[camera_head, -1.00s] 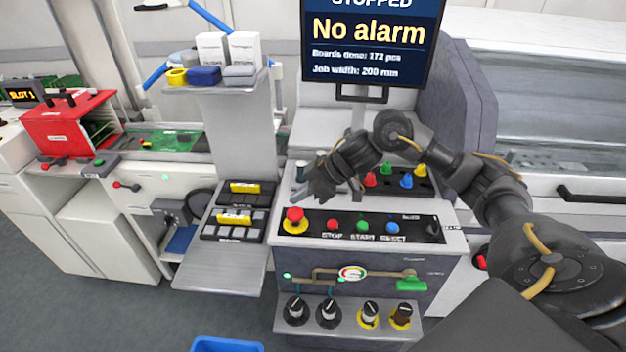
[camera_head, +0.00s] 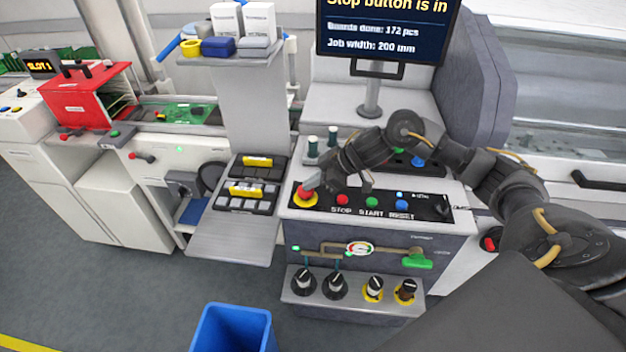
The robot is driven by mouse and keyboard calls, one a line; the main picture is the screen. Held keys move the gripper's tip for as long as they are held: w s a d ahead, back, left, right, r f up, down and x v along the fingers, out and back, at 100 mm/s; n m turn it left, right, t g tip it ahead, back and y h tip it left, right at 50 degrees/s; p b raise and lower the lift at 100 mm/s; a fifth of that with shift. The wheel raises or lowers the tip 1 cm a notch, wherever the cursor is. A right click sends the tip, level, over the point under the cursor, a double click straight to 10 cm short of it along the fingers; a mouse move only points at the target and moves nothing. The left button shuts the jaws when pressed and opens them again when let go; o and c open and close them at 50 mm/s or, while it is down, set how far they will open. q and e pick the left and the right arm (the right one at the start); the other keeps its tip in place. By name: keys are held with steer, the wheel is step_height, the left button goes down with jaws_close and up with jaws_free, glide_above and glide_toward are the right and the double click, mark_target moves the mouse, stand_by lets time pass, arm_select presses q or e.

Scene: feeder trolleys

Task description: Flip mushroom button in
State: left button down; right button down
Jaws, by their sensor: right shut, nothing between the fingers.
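The red mushroom button (camera_head: 304,195) sits on a yellow ring at the left end of the black control panel (camera_head: 324,204). My right gripper (camera_head: 309,188) is shut and empty, with its fingertips at the top of the button, seemingly touching it and hiding part of its cap. The screen (camera_head: 385,35) above reads "Stop button is in". My left gripper is not in view.
STOP, START and RESET buttons (camera_head: 372,202) line the panel to the right of the mushroom button. Below are a gauge (camera_head: 359,249), a green-handled valve (camera_head: 415,262) and several knobs. A blue bin (camera_head: 233,330) stands on the floor in front.

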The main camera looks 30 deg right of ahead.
mark_target(312, 190)
steer(key=shift+s+f, duration=0.35)
steer(key=shift+f, duration=0.35)
steer(key=r+p, duration=0.1)
steer(key=p, duration=0.1)
steer(key=r+p, duration=0.3)
steer(key=r, duration=0.1)
steer(key=shift+w+r+p, duration=0.2)
steer(key=shift+w+p, duration=0.15)
steer(key=shift+p, duration=0.05)
steer(key=b+v, duration=0.3)
steer(key=v, duration=0.7)
steer(key=shift+w, duration=0.1)
